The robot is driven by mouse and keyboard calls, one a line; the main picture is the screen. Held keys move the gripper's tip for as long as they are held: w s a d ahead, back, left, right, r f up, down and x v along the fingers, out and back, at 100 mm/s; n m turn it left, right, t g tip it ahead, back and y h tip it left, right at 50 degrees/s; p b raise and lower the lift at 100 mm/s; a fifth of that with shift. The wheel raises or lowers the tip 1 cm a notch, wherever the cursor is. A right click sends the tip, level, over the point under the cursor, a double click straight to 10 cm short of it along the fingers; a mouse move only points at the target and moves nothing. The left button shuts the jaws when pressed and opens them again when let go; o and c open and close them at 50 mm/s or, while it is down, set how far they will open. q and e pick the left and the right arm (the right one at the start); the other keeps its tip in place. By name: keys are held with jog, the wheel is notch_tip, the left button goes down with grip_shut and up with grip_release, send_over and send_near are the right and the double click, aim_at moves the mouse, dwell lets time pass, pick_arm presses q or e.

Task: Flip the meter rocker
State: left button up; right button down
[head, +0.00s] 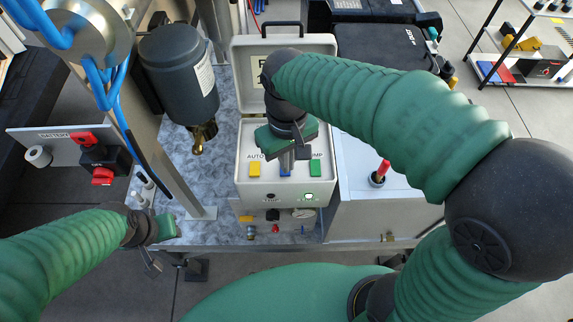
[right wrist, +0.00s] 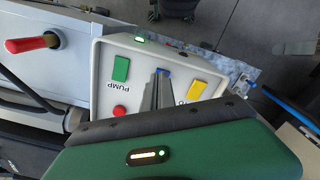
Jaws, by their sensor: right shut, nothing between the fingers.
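A grey control box (head: 243,185) with an open lid stands in the middle of the head view. On its panel are a yellow rocker (head: 254,170) marked AUTO, a blue rocker (head: 285,174) and a green rocker (head: 315,168) marked PUMP. My right gripper (head: 287,163) is shut and empty, fingers pointing down at the blue rocker and covering most of it. In the right wrist view the fingertips (right wrist: 160,80) end at the blue rocker (right wrist: 164,71); I cannot tell whether they touch. The meter label is hidden. My left gripper (head: 156,250) is at lower left, its jaws unclear.
A red-handled lever (head: 382,170) rises from the box at right. A dark cylinder (head: 180,75) with a brass fitting stands at left. A red battery switch (head: 103,177) is further left. A red button (right wrist: 120,110) and a lit green lamp (head: 308,197) are on the control box.

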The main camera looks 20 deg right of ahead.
jog(key=shift+w, duration=0.1)
pick_arm(q)
jog(key=shift+w, duration=0.25)
pick_arm(e)
jog(key=shift+w+f, duration=0.1)
jog(key=shift+w, duration=0.1)
pick_arm(q)
jog(key=shift+s+a+f, duration=0.1)
jog(key=shift+a, duration=0.25)
pick_arm(e)
jog(key=shift+s+a, duration=0.15)
jog(key=shift+a, duration=0.25)
pick_arm(q)
jog(key=shift+d+f, duration=0.2)
jog(key=shift+d, duration=0.1)
pick_arm(e)
jog(key=shift+d+f, duration=0.3)
pick_arm(q)
jog(key=shift+a+f+b, duration=0.15)
jog(key=shift+f+b, duration=0.05)
jog(key=shift+b, duration=0.2)
pick_arm(e)
jog(key=shift+a+f, duration=0.15)
jog(key=shift+f, duration=0.1)
